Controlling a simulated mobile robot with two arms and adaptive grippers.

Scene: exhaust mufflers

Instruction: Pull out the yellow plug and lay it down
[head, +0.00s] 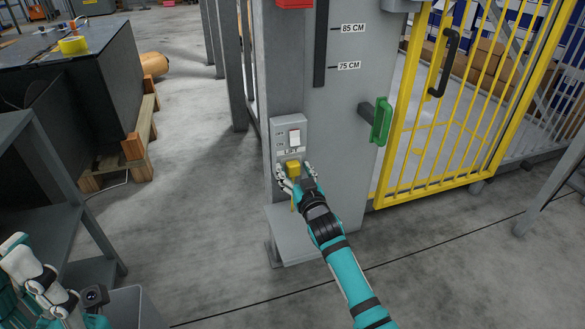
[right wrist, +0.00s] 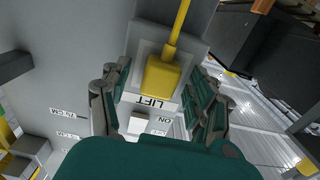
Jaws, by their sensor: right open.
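The yellow plug (head: 293,168) sits in the lower part of a grey switch box (head: 288,125) on a grey column. In the right wrist view the plug (right wrist: 161,78) is seated on a plate beside the label LIFT, with its yellow cord (right wrist: 179,28) running away from it. My right gripper (head: 294,172) is open, with its fingers on both sides of the plug; in the wrist view gaps show between fingers and plug. My left gripper (head: 50,287) is at the lower left, away from the box; its jaw opening is unclear.
A white rocker switch (head: 294,138) is just above the plug. A grey ledge (head: 285,222) projects below the box. A green handle (head: 382,122) and a yellow barred gate (head: 440,150) stand to the right. A grey shelf (head: 45,195) is at left.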

